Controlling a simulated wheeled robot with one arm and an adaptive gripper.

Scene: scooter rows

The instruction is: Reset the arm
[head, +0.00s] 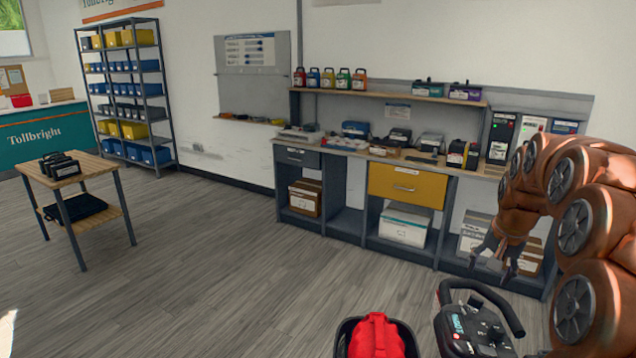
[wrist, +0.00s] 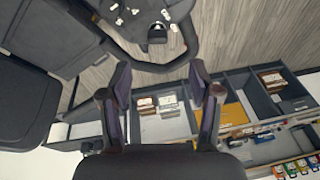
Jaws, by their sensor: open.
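My gripper (head: 492,255) hangs at the end of my brown arm on the right side of the head view. It points downward in front of the workbench, beside the black handle and control panel at the bottom. In the wrist view the two dark fingers of my gripper (wrist: 160,85) stand apart with nothing between them. The workbench's lower shelves show past the fingertips. Nothing is held.
A long workbench (head: 345,152) with a yellow drawer (head: 406,186) runs along the wall. A small wooden table (head: 95,170) with black items stands left. A shelving rack (head: 125,90) holds blue and yellow bins. A red item (head: 376,338) lies in a black container at the bottom. The middle floor is clear.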

